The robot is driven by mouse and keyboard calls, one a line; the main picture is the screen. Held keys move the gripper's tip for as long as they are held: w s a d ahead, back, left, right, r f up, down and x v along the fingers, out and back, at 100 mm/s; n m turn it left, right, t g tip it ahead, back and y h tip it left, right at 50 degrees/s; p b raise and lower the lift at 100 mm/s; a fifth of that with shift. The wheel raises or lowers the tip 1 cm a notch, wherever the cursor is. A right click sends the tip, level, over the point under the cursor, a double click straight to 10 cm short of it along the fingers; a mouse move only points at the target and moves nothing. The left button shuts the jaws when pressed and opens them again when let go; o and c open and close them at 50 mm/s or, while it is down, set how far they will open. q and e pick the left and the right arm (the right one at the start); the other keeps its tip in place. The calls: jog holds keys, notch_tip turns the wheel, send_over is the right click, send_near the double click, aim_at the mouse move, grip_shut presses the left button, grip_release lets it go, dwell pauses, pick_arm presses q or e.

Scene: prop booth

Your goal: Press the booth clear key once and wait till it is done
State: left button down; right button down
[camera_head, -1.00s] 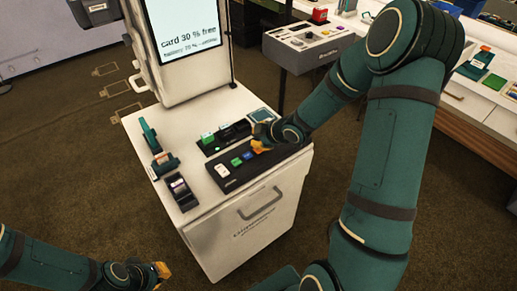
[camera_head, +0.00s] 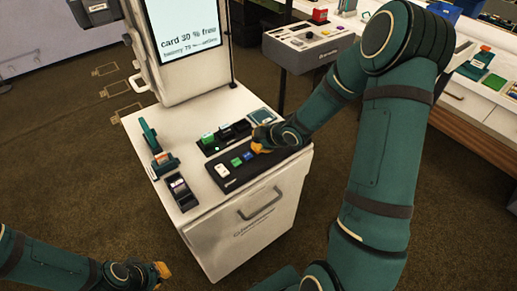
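A dark key panel (camera_head: 232,182) lies on the top of a white cabinet (camera_head: 212,240). A white key (camera_head: 222,171), a green key (camera_head: 237,162) and a blue key (camera_head: 249,156) show in a row on it. My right gripper (camera_head: 260,147) is low over the panel's right part, just past the blue key. Its orange fingertips hide what is under them, and I cannot tell whether they touch a key. No key label is legible. My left gripper (camera_head: 162,271) is at the lower left, away from the cabinet. Neither gripper's finger gap can be made out.
A screen (camera_head: 185,30) behind the panel reads "card 30 % free", with a smaller line below. A dark rack with green and black blocks (camera_head: 225,135) sits behind the keys. A teal-handled tool (camera_head: 150,138) and a small dark device (camera_head: 179,188) are at the left.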

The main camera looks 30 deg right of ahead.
jog(key=shift+f, duration=0.25)
jog(key=shift+r, duration=0.1)
dwell(0.5)
jog(key=shift+r+p, duration=0.65)
jog(key=shift+r, duration=0.05)
notch_tip(320, 180, up, 5)
jog(key=p, duration=0.4)
dwell(0.8)
